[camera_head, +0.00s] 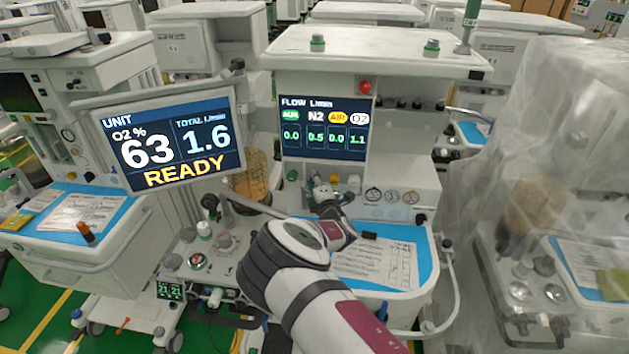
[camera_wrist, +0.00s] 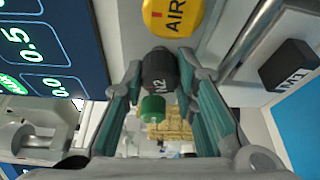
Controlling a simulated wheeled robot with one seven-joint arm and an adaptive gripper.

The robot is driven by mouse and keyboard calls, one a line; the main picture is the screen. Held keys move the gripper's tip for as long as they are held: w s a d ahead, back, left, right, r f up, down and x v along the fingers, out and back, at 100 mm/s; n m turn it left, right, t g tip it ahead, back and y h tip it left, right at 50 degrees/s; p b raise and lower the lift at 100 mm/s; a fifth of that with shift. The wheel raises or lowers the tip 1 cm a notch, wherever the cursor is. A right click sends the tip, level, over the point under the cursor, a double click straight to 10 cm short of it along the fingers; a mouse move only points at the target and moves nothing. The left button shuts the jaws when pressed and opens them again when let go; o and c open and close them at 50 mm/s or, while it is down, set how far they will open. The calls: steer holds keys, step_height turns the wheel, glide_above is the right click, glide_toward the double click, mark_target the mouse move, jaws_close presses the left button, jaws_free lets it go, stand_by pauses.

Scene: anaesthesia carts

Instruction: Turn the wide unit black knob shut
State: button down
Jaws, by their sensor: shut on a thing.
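The wide unit (camera_head: 365,62) stands at the centre of the head view. The black knob (camera_wrist: 159,66), marked N2, sits between my two fingers in the wrist view. My gripper (camera_head: 319,186) is at the unit's knob row and is shut on this black knob. In the head view my gripper hides the knob. The flow display (camera_head: 325,128) reads 0.0, 0.5 under N2, 0.0 under AIR and 1.1 under O2.
A green knob (camera_wrist: 153,108) and a yellow AIR knob (camera_wrist: 172,16) flank the black knob closely. A white knob (camera_head: 353,180) is farther right. A tilted screen (camera_head: 180,135) reading READY stands left. A plastic-covered cart (camera_head: 540,150) stands right.

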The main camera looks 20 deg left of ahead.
stand_by(0.4)
steer(key=c, duration=1.6)
jaws_free()
steer(key=shift+o, duration=0.2)
